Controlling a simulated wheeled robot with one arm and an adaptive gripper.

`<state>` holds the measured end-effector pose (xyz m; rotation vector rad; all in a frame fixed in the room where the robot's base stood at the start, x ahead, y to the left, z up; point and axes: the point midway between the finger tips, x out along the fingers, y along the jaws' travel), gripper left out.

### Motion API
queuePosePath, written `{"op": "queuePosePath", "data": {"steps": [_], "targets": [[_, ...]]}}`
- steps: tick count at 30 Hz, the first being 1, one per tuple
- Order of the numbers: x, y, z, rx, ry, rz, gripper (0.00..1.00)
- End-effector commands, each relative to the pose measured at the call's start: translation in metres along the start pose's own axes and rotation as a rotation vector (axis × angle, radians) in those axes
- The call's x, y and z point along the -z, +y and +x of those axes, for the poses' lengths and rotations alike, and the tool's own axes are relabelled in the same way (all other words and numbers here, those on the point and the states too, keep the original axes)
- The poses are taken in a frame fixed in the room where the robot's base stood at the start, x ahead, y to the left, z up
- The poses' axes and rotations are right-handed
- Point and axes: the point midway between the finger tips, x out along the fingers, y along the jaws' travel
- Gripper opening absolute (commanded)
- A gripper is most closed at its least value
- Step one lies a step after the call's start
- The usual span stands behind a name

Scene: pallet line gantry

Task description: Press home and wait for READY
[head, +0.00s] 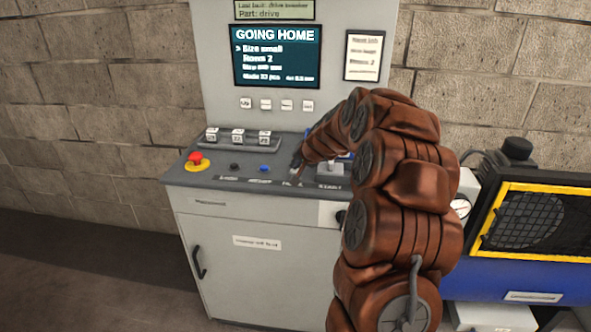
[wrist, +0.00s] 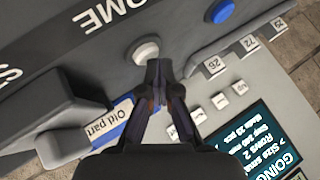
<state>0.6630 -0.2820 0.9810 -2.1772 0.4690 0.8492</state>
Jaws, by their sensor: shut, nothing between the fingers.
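The screen (head: 277,56) on the upright panel reads GOING HOME, with smaller lines below it. It also shows in part at the corner of the wrist view (wrist: 278,150). A round white button (wrist: 146,52) sits on the grey console top beside a label ending in OME (wrist: 108,10). My gripper (wrist: 158,68) is shut and empty, its tips right at the edge of the white button; I cannot tell whether they touch it. In the head view my gripper (head: 296,165) is over the console, and it mostly hides that button.
A red emergency stop (head: 196,159) on a yellow base, a black button (head: 235,166) and a blue button (head: 264,169) lie left of my gripper. Small keys (head: 265,104) sit under the screen. A yellow-framed machine (head: 500,187) stands to the right.

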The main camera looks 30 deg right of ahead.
Motion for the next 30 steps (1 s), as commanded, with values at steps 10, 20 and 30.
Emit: {"op": "queuePosePath", "data": {"steps": [10, 20, 30], "targets": [[0.006, -0.006, -0.008, 0.000, 0.001, 0.000, 0.00], [0.008, -0.008, -0.011, 0.000, 0.001, 0.000, 0.00], [0.021, -0.021, -0.029, 0.000, 0.000, 0.000, 0.00]]}}
